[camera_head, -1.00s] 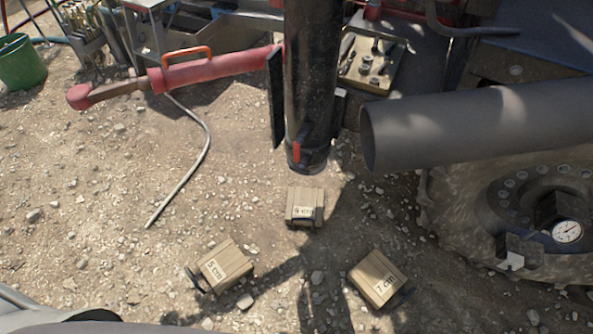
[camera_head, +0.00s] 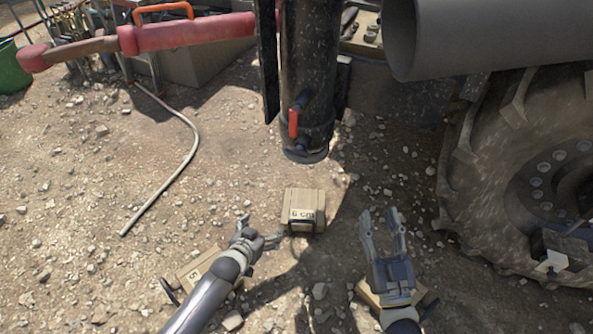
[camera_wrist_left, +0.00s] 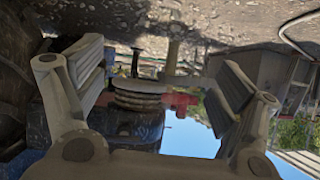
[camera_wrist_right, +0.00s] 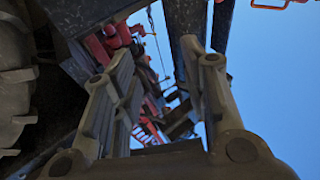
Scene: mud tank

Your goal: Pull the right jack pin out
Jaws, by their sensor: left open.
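The black jack leg (camera_head: 308,75) stands upright in the upper middle of the head view, its lower end above the gravel. A red-orange handle (camera_head: 293,124), perhaps that of the jack pin, sits on the leg's left front near the bottom; the shaft behind it is hard to make out. My left gripper (camera_head: 262,231) is open and empty, below and left of the leg. My right gripper (camera_head: 381,214) is open and empty, below and right of the leg, fingers pointing up in the picture. Both are clear of the handle. The wrist views show empty space between the fingers.
A wooden block marked 6 cm (camera_head: 304,211) lies below the leg. Two more blocks (camera_head: 196,268) (camera_head: 369,296) lie partly behind my arms. A large grey pipe (camera_head: 490,40) overhangs the upper right, above a big wheel (camera_head: 540,170). Gravel is open at left.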

